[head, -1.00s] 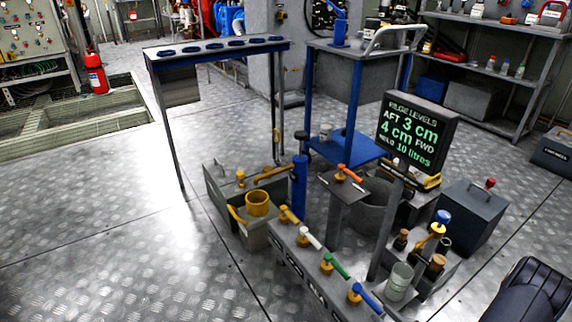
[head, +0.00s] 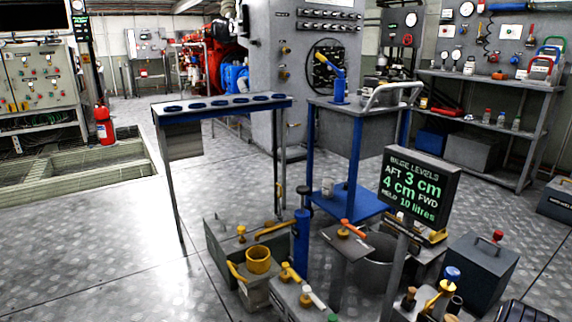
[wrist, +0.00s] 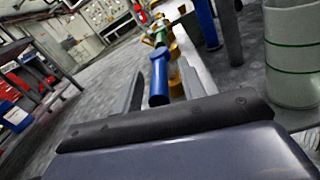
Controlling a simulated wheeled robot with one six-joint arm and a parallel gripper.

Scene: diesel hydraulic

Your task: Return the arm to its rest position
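My gripper (wrist: 162,78) shows in the wrist view as two grey fingers standing apart, with nothing held between them. Beyond the fingers, and apart from them as far as I can tell, is a blue valve handle (wrist: 159,78) on the valve manifold. A dark part of my arm (head: 525,312) shows at the bottom right edge of the head view; the gripper itself is not visible there.
A pale bucket with green lines (wrist: 293,55) stands at the right in the wrist view. The bilge level display (head: 418,188), a dark box (head: 478,270) and a blue trolley (head: 345,203) stand nearby. Metal floor (head: 90,250) is clear at left.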

